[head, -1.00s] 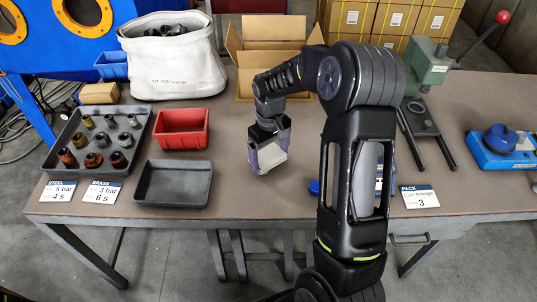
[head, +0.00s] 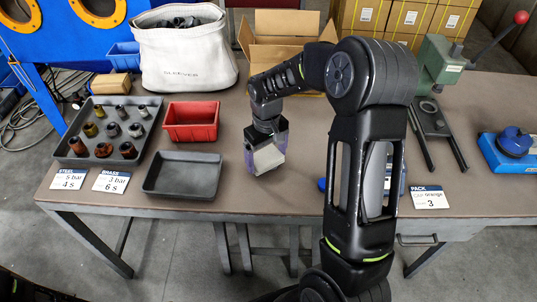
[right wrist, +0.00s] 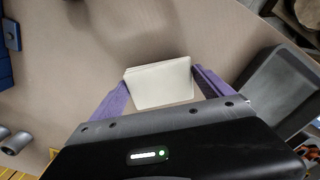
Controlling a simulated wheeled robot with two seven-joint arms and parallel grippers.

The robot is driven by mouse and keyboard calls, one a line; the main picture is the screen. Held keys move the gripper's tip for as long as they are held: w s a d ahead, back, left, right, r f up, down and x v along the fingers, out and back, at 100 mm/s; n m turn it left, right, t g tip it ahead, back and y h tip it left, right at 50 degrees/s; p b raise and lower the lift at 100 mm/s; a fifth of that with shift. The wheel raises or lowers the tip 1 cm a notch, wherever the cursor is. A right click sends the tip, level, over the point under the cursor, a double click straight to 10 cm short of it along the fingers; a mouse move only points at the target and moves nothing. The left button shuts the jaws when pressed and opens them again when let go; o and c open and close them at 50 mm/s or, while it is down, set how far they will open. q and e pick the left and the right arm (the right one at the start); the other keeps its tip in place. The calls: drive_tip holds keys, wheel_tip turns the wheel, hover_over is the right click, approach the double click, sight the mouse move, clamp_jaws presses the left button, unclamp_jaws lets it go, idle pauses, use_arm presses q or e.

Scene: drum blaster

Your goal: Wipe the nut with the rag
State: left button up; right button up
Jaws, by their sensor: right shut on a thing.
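My right gripper (head: 266,158) is shut on a folded cream rag (head: 268,158), above the middle of the table. The rag (right wrist: 160,83) shows between the purple fingers in the right wrist view. Several nuts sit in a grey tray (head: 72,160) at the left of the head view, some dark grey, some brassy or brown. Which nut the task means cannot be told. The gripper and rag are apart from these nuts. My left gripper is not in view.
An empty dark tray (head: 182,175) and a red bin (head: 190,121) lie between the nut tray and my gripper. An open cardboard box (head: 283,50) and a white fabric bin (head: 186,62) stand behind. A green press (head: 440,65) stands right.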

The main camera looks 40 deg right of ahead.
sight(279, 152)
drive_tip(key=shift+d, duration=2.2)
drive_tip(key=shift+a, duration=2.2)
drive_tip(key=shift+d, duration=2.2)
drive_tip(key=shift+r, duration=0.1)
